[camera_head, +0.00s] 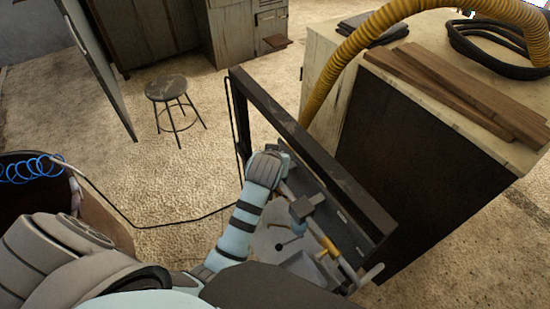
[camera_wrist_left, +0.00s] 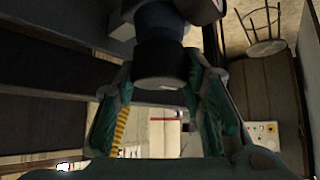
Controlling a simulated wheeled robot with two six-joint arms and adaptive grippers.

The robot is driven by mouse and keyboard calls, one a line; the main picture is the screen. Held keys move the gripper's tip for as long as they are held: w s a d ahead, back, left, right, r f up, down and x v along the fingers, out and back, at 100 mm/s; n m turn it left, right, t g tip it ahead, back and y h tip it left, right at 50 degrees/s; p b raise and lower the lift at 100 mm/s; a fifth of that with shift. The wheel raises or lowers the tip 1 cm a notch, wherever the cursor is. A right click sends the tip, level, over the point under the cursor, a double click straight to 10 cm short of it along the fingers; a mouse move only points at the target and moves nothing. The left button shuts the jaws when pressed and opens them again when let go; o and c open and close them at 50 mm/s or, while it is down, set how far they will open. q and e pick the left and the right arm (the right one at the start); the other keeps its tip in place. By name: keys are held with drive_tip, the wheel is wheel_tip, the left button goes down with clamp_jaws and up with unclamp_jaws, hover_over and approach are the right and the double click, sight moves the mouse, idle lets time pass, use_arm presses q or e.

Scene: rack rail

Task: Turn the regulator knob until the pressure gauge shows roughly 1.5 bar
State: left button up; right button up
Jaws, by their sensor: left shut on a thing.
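The regulator knob (camera_wrist_left: 160,62) is a dark cylinder in the upper middle of the left wrist view. My left gripper (camera_wrist_left: 158,76) has its two green fingers on either side of it, shut on it. Above the knob is the dark bluish regulator body (camera_wrist_left: 160,18). In the head view my left gripper (camera_head: 287,190) reaches the small blue-grey regulator (camera_head: 302,207) on the rack; the knob is mostly hidden there by the gripper. I cannot make out the gauge's face or needle in either view. My right gripper is not in view.
A dark rack frame (camera_head: 318,150) stands around the fittings. A yellow part (camera_head: 328,245) and a grey handle (camera_head: 370,275) sit below the regulator. A cabinet with planks (camera_head: 455,90) stands close at right. A stool (camera_head: 166,88) stands on open floor at left.

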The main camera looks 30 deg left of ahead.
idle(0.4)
use_arm(q)
drive_tip(key=o, duration=1.2)
drive_tip(key=shift+r, duration=0.15)
wheel_tip(320, 180, up, 10)
drive_tip(key=shift+f, duration=0.1)
